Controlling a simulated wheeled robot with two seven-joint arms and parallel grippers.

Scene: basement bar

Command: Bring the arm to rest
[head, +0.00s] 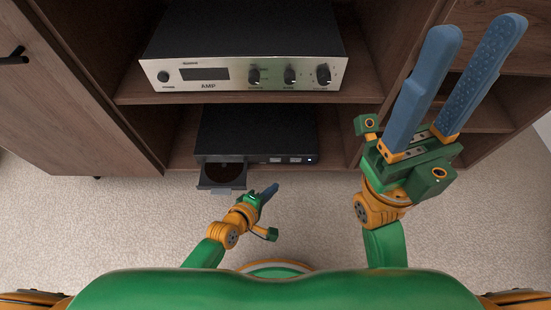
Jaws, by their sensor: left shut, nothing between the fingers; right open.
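My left gripper (270,192) is small in the head view, low in front of the cabinet. Its blue fingers are together and nothing shows between them. It is just right of the open disc tray (238,186) of a black disc player (255,125); I cannot tell whether they touch. My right gripper (468,75) is raised close to the camera at the right. Its two long blue fingers are spread apart, with nothing between them. It blocks part of the cabinet's right side.
A silver amp (240,75) stands on the shelf (240,98) above the player. The wooden cabinet (90,80) has a closed door with a black handle (14,57) at the left and open compartments at the right. Light carpet (90,225) in front is clear.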

